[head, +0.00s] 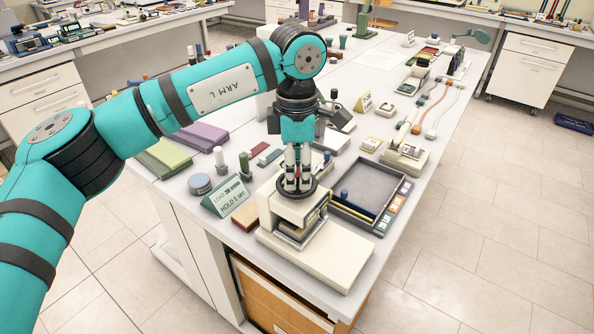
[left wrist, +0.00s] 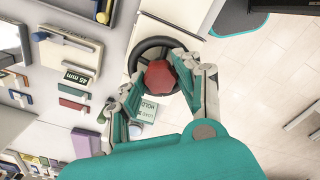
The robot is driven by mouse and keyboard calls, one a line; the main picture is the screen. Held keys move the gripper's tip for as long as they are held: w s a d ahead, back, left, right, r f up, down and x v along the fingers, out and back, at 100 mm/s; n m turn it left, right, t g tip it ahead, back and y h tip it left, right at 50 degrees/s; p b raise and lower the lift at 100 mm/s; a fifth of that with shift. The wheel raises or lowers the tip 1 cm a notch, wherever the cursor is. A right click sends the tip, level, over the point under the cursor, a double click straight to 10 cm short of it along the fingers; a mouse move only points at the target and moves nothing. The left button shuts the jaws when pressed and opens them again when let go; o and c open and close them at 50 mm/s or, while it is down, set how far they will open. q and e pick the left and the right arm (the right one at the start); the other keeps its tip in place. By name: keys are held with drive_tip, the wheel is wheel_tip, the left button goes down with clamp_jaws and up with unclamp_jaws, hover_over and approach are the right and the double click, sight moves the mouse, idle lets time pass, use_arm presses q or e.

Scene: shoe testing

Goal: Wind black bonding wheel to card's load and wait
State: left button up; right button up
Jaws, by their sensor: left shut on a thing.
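The black bonding wheel (head: 298,198) lies flat on top of the cream press (head: 320,258) near the table's front corner. My left gripper (head: 298,178) points straight down, shut on the wheel. In the left wrist view the black rim (left wrist: 151,43) circles a red hub (left wrist: 160,76), and the two fingers sit on opposite sides of the hub, partly covering the rim. The green card (head: 228,196) stands left of the press and reads LOAD, a figure I read as 20, and HOLD 5 SEC. My right gripper is not in view.
A dark tray (head: 343,207) with coloured labels stands just right of the press. Grey discs (head: 200,184), small posts and purple and green slabs lie to the left. More devices stand farther back.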

sight(297, 172)
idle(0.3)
use_arm(q)
drive_tip(key=shift+r, duration=0.1)
drive_tip(key=o, duration=1.1)
drive_tip(key=shift+o, duration=0.2)
wheel_tip(297, 172, up, 12)
